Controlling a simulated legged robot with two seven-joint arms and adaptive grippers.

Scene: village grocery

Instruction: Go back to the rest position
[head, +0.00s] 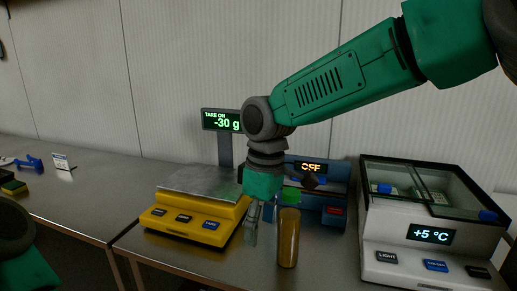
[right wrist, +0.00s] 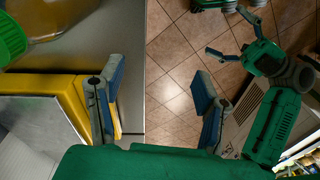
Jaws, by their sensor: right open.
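My right gripper (head: 251,232) hangs pointing down just left of a jar (head: 289,238) with a green lid and amber contents. The jar stands upright on the steel counter. In the right wrist view the two fingers of my right gripper (right wrist: 158,100) are spread wide with nothing between them, and the jar (right wrist: 62,15) lies outside them at the upper left. My left gripper (right wrist: 236,36) shows in the right wrist view above the tiled floor, its fingers apart and empty. Only a part of my left arm shows at the lower left of the head view.
A blue device (head: 333,196) marked OFF is behind the jar. A white cooler (head: 400,246) showing +5 °C stands at the right. A second counter (head: 75,200) extends left.

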